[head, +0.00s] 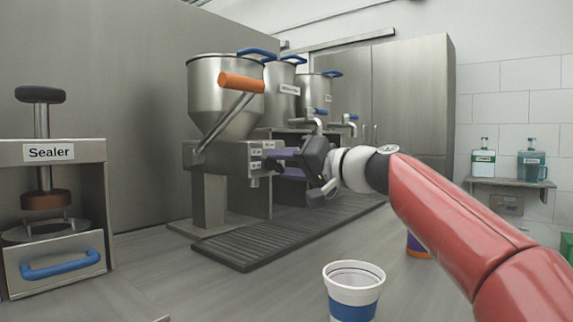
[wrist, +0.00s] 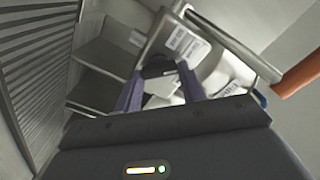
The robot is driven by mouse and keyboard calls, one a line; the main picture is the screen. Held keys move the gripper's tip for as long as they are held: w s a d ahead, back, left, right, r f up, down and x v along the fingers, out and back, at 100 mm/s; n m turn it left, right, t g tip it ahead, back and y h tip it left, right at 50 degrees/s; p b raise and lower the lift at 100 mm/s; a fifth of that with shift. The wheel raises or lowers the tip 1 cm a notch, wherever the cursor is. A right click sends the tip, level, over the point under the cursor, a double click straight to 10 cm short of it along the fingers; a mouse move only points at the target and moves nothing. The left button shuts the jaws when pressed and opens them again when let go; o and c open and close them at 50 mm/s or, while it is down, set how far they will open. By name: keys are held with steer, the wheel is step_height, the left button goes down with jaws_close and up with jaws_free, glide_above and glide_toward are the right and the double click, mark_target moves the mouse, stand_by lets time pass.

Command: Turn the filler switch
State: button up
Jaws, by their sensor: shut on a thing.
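The filler (head: 228,158) is a steel machine with a round hopper and an orange-handled lever, left of centre in the head view. Its front panel carries small white labels, which also show in the wrist view (wrist: 186,44). My gripper (head: 282,152) reaches the filler's front from the right. In the wrist view the two purple fingers (wrist: 160,92) straddle a dark knob-like switch (wrist: 158,66) on the panel, and the gripper is shut on it. The switch is mostly hidden behind the gripper in the head view, and its turn angle cannot be told.
A ribbed drip tray (head: 245,250) lies below the filler. A white and blue cup (head: 353,292) stands on the counter in front, and another cup (head: 417,246) is partly behind my arm. A sealer (head: 50,190) stands at the left. More hoppers stand behind.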

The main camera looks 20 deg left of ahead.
stand_by(0.3)
steer(key=o, duration=1)
steer(key=shift+d, duration=0.15)
steer(key=b+v, duration=0.2)
steer(key=v, duration=0.5)
steer(key=shift+s+d, duration=0.1)
steer(key=shift+d, duration=0.15)
